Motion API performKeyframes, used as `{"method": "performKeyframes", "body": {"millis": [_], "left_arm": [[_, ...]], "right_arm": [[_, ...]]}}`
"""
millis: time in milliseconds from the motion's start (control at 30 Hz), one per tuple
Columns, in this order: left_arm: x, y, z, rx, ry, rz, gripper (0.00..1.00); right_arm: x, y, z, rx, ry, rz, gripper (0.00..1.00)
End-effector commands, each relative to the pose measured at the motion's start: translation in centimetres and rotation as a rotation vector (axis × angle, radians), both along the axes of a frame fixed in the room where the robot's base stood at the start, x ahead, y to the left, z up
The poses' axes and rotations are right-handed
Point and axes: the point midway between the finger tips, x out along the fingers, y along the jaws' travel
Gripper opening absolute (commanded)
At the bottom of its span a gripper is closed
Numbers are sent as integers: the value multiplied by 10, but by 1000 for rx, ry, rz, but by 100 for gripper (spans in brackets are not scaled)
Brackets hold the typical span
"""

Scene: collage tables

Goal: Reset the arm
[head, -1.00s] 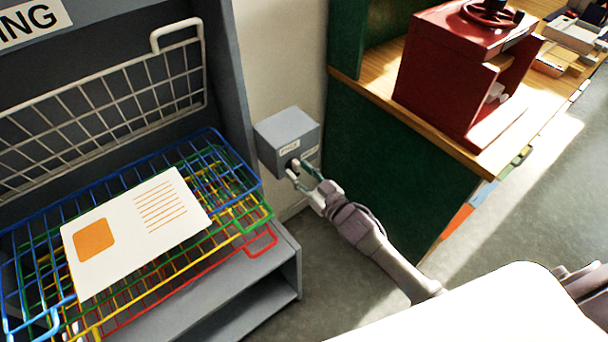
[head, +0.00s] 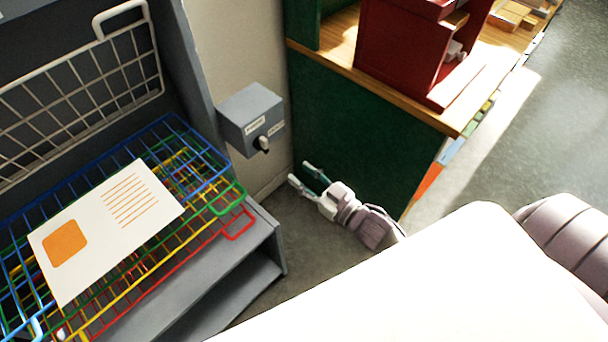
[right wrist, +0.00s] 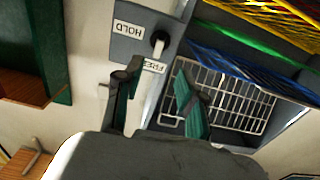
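My right gripper (head: 304,178) is open and empty in the head view, below and to the right of the grey switch box (head: 250,118) on the wall. It is apart from the box. In the right wrist view its two fingers (right wrist: 160,100) are spread, with the box (right wrist: 146,38) beyond them. My left gripper is not in view.
Coloured wire racks (head: 200,165) with a white card (head: 105,225) on top stand at the left. A green cabinet (head: 365,130) with a wooden top carries a red machine (head: 405,50). Grey floor (head: 310,235) lies open below my right gripper.

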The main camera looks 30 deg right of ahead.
Motion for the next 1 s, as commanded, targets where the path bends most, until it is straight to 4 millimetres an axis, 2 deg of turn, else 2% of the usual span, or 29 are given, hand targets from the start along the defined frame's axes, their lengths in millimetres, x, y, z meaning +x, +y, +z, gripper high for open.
{"method": "performKeyframes", "body": {"millis": [367,467,567,667,700,767,800,867,900,967,1000], "left_arm": [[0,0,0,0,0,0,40],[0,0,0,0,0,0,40],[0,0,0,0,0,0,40],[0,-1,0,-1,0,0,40],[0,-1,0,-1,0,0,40],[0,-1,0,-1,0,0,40],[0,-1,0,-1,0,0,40],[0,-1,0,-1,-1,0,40],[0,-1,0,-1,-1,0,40],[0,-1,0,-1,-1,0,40],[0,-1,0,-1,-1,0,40]], "right_arm": [[0,0,-1,-1,2,-1,40],[0,-3,-15,-10,31,-15,40],[-6,-12,-55,-38,118,-54,40],[-22,-26,-120,-82,265,-109,40],[-32,-31,-149,-104,333,-130,40],[-52,-37,-191,-137,435,-157,40],[-67,-40,-217,-159,503,-172,40],[-93,-44,-255,-190,608,-190,40],[-112,-45,-279,-210,677,-198,40],[-145,-46,-313,-242,783,-205,40],[-168,-46,-333,-261,853,-208,40]]}}
